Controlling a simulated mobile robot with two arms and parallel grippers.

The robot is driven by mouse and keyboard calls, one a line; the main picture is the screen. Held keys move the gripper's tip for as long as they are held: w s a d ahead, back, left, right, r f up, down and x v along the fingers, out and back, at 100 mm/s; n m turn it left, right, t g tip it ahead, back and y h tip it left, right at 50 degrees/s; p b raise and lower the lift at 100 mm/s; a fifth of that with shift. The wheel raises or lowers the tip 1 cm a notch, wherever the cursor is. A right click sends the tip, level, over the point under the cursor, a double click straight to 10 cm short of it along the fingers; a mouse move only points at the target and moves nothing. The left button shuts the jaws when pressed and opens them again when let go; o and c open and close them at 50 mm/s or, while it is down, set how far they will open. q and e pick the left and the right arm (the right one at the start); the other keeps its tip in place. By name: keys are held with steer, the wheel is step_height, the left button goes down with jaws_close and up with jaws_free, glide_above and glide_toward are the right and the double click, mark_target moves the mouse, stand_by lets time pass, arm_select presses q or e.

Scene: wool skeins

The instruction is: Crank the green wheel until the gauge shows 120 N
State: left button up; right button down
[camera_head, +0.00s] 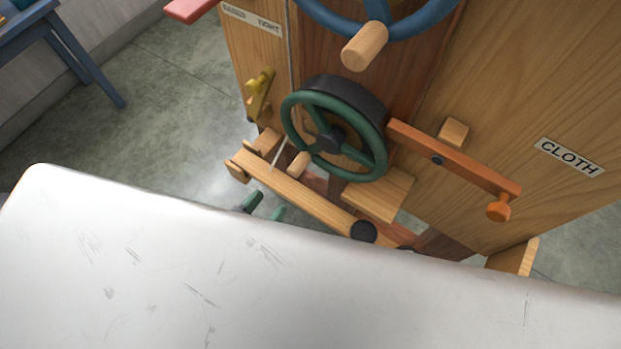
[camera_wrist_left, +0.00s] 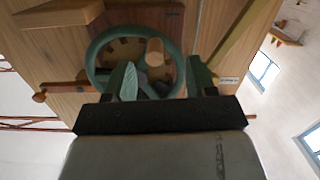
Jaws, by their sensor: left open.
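The green wheel (camera_head: 331,138) stands on the front of the wooden machine in the head view, with a dark hub and a wooden crank handle (camera_head: 298,164) at its lower left. The wheel also shows in the left wrist view (camera_wrist_left: 93,68). My left gripper (camera_head: 268,203) is open and empty, its green fingertips showing below the handle, apart from it. In the left wrist view, my left gripper (camera_wrist_left: 161,64) faces the wheel, and the handle (camera_wrist_left: 155,51) appears between the fingertips and beyond them. I see no readable gauge. My right gripper is out of view.
Above the wheel is a blue wheel (camera_head: 430,24) with its own wooden handle. An orange lever (camera_head: 455,158) juts out right of the green wheel, a yellow lever (camera_head: 258,92) left. A wooden beam (camera_head: 300,195) runs below. A pale scratched surface (camera_head: 200,270) fills the lower head view.

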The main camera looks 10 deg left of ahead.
mark_target(292, 174)
arm_select(q)
steer(key=shift+t, duration=0.5)
steer(key=w+d+r, duration=0.1)
steer(key=w, duration=0.2)
steer(key=w+d, duration=0.2)
steer(key=w, duration=0.1)
steer(key=w+d+r, duration=0.1)
steer(key=w, duration=0.3)
steer(key=shift+d+r+p, duration=0.25)
steer(key=shift+r+p, duration=0.05)
steer(key=shift+p, duration=0.05)
steer(key=shift+c, duration=0.5)
jaws_close()
